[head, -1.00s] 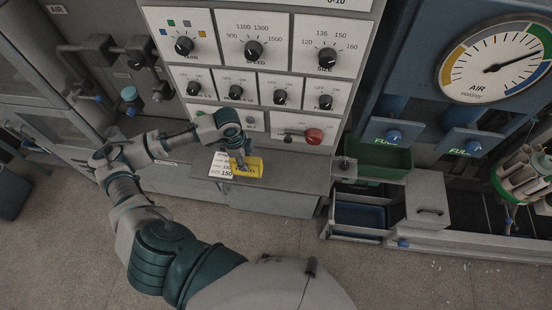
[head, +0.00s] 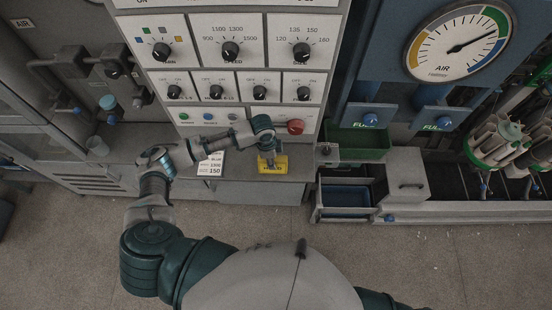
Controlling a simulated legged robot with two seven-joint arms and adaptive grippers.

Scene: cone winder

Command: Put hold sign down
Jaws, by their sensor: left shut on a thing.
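The yellow hold sign (head: 280,166) is at the front of the grey ledge below the control panel, with dark lettering too small to read. My left gripper (head: 268,160) reaches over the ledge from the left and is shut on the sign's upper left part. I cannot tell whether the sign's lower edge touches the ledge. My right gripper is not in the picture.
A white card (head: 211,164) showing 150 stands left of the sign. The control panel (head: 228,82) has knobs and a red button (head: 296,127) close above. A green bin (head: 358,143) and a grey box (head: 407,176) are to the right.

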